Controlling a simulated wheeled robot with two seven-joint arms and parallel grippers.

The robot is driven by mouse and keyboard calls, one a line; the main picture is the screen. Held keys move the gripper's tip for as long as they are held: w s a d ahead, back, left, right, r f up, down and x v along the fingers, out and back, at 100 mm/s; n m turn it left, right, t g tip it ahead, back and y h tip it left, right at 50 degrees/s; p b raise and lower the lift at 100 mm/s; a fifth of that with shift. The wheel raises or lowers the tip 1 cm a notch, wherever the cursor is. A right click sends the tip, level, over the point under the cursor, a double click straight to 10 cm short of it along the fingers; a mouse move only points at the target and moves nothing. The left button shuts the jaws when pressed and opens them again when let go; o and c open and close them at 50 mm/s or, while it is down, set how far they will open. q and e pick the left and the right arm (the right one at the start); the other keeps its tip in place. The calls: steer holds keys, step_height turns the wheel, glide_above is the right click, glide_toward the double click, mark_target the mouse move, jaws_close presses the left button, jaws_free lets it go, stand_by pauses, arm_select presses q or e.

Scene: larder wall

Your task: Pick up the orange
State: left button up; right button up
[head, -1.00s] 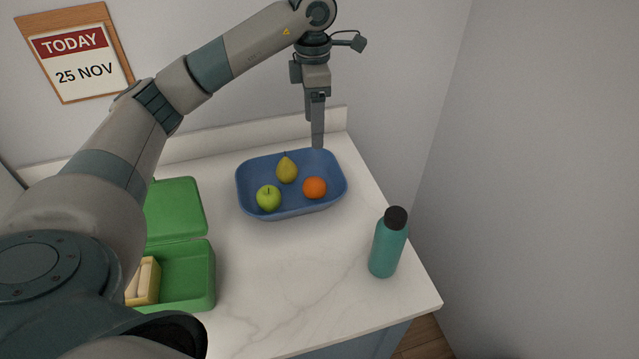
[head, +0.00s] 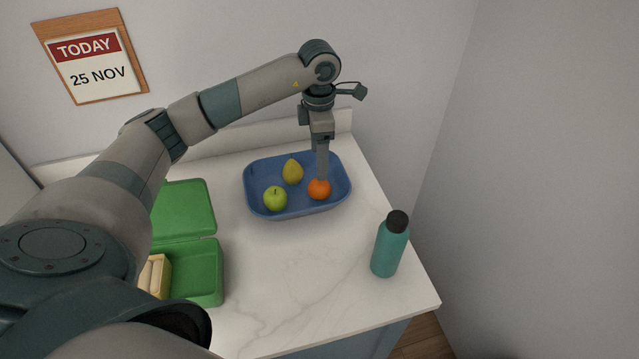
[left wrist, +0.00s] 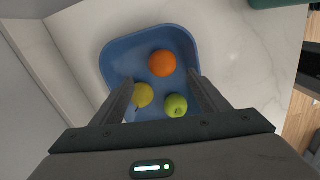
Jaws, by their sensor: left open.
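The orange (head: 319,190) lies at the right side of a blue tray (head: 262,208) on the counter. It also shows in the left wrist view (left wrist: 162,63), ahead of the space between my fingertips. My left gripper (head: 322,177) points down over the tray, its fingers overlapping the top of the orange in the head view. In the left wrist view the gripper (left wrist: 160,79) is open, its two fingers wide apart with nothing held. Whether a finger touches the orange, I cannot tell. My right gripper is not in view.
A yellow pear (head: 292,172) and a green apple (head: 275,199) share the tray. A teal bottle (head: 388,250) stands near the counter's right edge. An open green lunchbox (head: 205,275) with a sandwich is at the left. The counter between lunchbox and bottle is clear.

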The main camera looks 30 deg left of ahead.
mark_target(319, 189)
arm_select(q)
step_height(319, 189, down, 3)
steer(key=shift+f+p, duration=0.15)
steer(key=shift+p, duration=0.4)
steer(key=shift+f, duration=0.3)
steer(key=shift+s+d+f+p, duration=0.1)
steer(key=shift+f+p, duration=0.3)
steer(key=shift+p, duration=0.3)
steer(key=shift+s+d+f+p, duration=0.1)
steer(key=shift+f+p, duration=0.65)
steer(key=shift+p, duration=0.05)
step_height(319, 189, down, 2)
steer(key=shift+f+p, duration=0.1)
steer(key=shift+p, duration=0.35)
steer(key=shift+f, duration=0.3)
